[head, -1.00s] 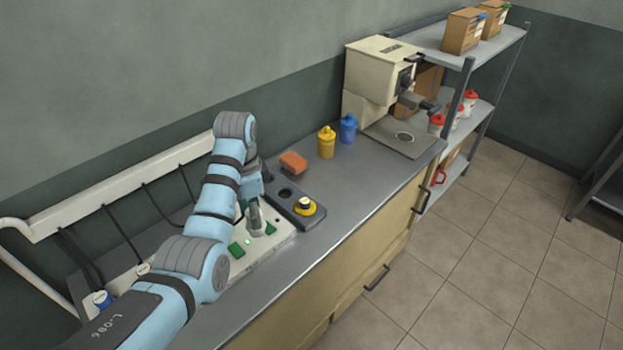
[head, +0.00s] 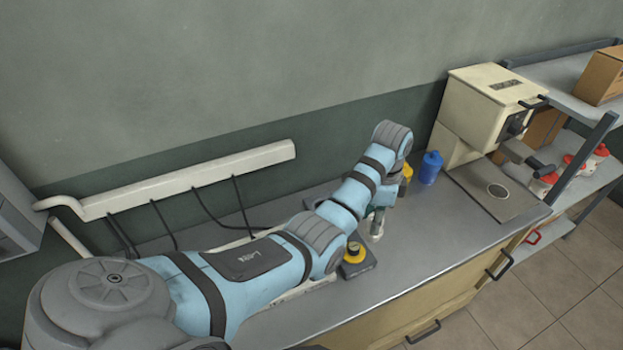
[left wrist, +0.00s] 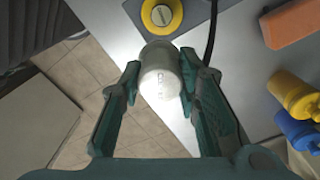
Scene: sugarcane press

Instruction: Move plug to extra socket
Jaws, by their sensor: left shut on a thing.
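My left gripper (head: 376,214) is shut on the plug (head: 377,228), a pale grey cylinder, and holds it over the counter beyond the dark block (head: 360,268). In the left wrist view, the green-grey fingers of my left gripper (left wrist: 160,72) flank the plug (left wrist: 158,80). A black cable (left wrist: 211,32) shows beside the right finger. A yellow ring with a cream knob (head: 355,252) sits on the dark block; it also shows at the top of the left wrist view (left wrist: 161,14). My left arm hides most of the block and its sockets. I cannot tell where the extra socket is.
A yellow bottle (head: 406,174) and a blue bottle (head: 430,167) stand behind the gripper. An orange block (left wrist: 293,23) lies to the right in the wrist view. A cream press (head: 487,108) stands at the counter's right end. The counter's front (head: 430,240) is clear.

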